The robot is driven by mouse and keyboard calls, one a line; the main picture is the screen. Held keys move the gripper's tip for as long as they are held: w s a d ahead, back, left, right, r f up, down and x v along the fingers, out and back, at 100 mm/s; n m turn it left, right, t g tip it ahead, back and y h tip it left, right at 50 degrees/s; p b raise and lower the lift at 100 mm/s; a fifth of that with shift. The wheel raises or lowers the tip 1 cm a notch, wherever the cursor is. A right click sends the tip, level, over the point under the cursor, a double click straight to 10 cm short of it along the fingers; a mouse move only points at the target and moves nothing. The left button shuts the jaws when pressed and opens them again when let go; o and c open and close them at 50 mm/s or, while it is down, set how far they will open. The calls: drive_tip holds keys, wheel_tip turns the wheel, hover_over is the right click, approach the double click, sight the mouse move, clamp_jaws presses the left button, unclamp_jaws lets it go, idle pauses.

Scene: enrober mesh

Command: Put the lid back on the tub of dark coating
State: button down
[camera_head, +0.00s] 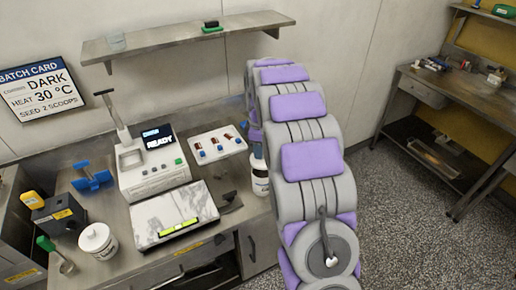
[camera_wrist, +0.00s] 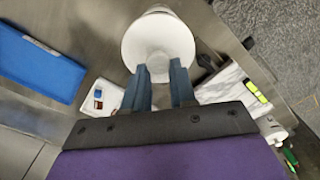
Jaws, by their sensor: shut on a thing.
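The white round lid (camera_wrist: 158,35) is in the wrist view, between and just beyond the blue-grey fingertips of my gripper (camera_wrist: 160,78). My gripper is shut on it near its middle. A white tub with a dark label (camera_head: 260,184) stands at the right end of the counter in the head view, partly hidden by my arm. A pale rim shows past the lid's far edge in the wrist view; I cannot tell whether the lid touches the tub.
A white tray with small pieces (camera_head: 222,153) and a marble slab (camera_head: 160,215) lie beside the tub. The READY machine (camera_head: 150,168) stands behind the slab. Another white tub (camera_head: 98,242) stands at the left front. A shelf (camera_head: 185,40) hangs above.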

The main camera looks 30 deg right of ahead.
drive_tip(key=shift+f+b, duration=0.6)
drive_tip(key=shift+f, duration=2)
drive_tip(key=shift+r+p, duration=0.1)
drive_tip(key=shift+p, duration=0.35)
drive_tip(key=shift+f+p, duration=0.2)
drive_tip(key=shift+p, duration=0.1)
idle(0.7)
drive_tip(key=c, duration=0.8)
unclamp_jaws()
drive_tip(key=shift+o, duration=0.2)
drive_tip(key=o, duration=0.4)
drive_tip(key=shift+r, duration=0.15)
